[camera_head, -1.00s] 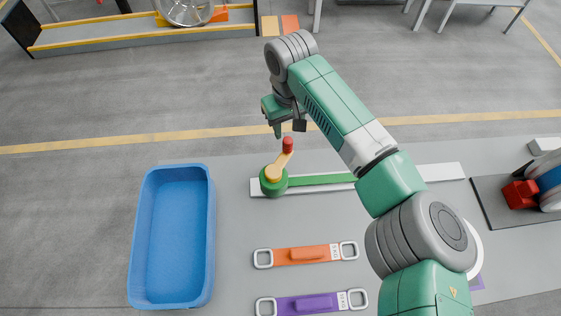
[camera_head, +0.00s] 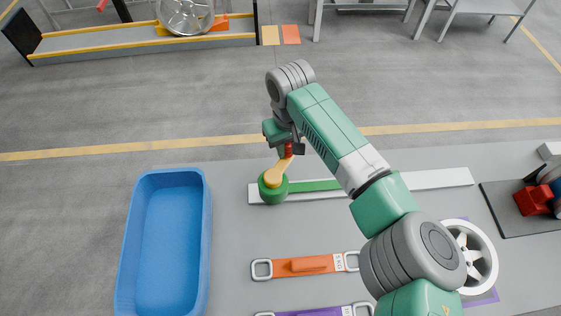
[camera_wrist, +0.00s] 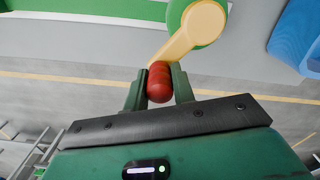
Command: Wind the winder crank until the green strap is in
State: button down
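The winder (camera_head: 272,192) is a green drum with a yellow crank arm (camera_head: 278,174) pointing up and right to a red knob (camera_head: 289,150). My gripper (camera_head: 288,152) is at the knob. In the wrist view its two fingers (camera_wrist: 159,88) flank the red knob (camera_wrist: 159,84) closely and look shut on it. The crank arm (camera_wrist: 192,32) runs up and right from there to the drum. The green strap (camera_head: 315,186) lies along a white track (camera_head: 440,178), running right from the drum. My arm hides the strap's far end.
A blue bin (camera_head: 165,245) stands left of the winder. An orange strap (camera_head: 300,266) and a purple strap (camera_head: 318,313) lie in front. A white wheel (camera_head: 477,258) and a dark plate with a red block (camera_head: 533,200) are at the right.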

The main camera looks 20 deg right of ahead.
jog(key=w+a, duration=0.2)
jog(key=a, duration=0.1)
jog(key=shift+w+a, duration=0.25)
jog(key=a+p, duration=0.3)
jog(key=a, duration=0.1)
jog(key=shift+p, duration=0.3)
jog(key=shift+a+r, duration=0.1)
jog(key=shift+a, duration=0.05)
jog(key=s+a+p, duration=0.2)
jog(key=a+p, duration=0.1)
jog(key=p, duration=0.3)
jog(key=shift+s+a, duration=0.1)
jog(key=shift+s, duration=0.1)
